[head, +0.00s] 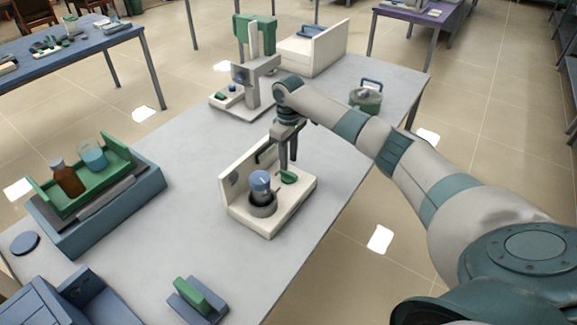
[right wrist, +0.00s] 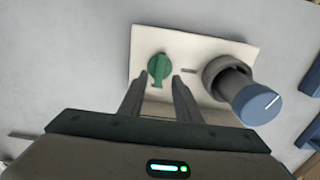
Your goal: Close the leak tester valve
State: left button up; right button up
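The leak tester (head: 272,222) is a white base with an upright back panel, standing on the grey table. Its green valve handle (head: 288,177) shows at the right end of the base and in the right wrist view (right wrist: 160,69). A dark cup on the tester holds a blue-capped cylinder (head: 260,184), also seen in the right wrist view (right wrist: 256,103). My right gripper (head: 287,160) points down above the valve. In the right wrist view its fingers (right wrist: 160,82) are apart with nothing between them, one toward each side of the handle; contact cannot be told. My left gripper is not in view.
A green rack (head: 85,180) with bottles stands on a blue block at the left. A white and green instrument (head: 252,75) and a white box (head: 315,50) stand behind. A green-grey pot (head: 366,98) is at the back right. Bare table lies left of the tester.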

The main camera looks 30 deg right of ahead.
aim_at(289, 172)
jog(key=shift+f+p, duration=0.4)
jog(key=shift+f, duration=2.2)
grip_shut()
